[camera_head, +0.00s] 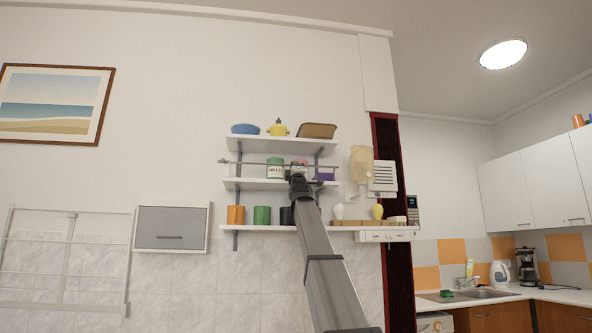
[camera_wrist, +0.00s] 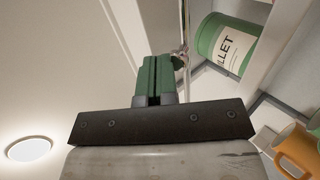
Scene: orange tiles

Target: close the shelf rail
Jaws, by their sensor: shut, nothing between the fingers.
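The shelf rail (camera_head: 245,163) is a thin grey bar running across the front of the middle wall shelf (camera_head: 262,184), above its board. In the wrist view a thin metal rod, which looks like the rail (camera_wrist: 184,25), runs just beside my fingertips. My gripper (camera_head: 298,170) is raised at the middle shelf, near the rail's right part, and hides some of it. In the wrist view the green fingers of my gripper (camera_wrist: 157,62) are together with nothing between them. I cannot tell whether they touch the rail.
A green labelled can (camera_wrist: 228,43) stands behind the rail. The top shelf (camera_head: 270,144) holds a blue bowl, a yellow pot and a brown dish. The bottom shelf (camera_head: 262,228) holds mugs. A grey cabinet (camera_head: 172,228) hangs left; the wall between is free.

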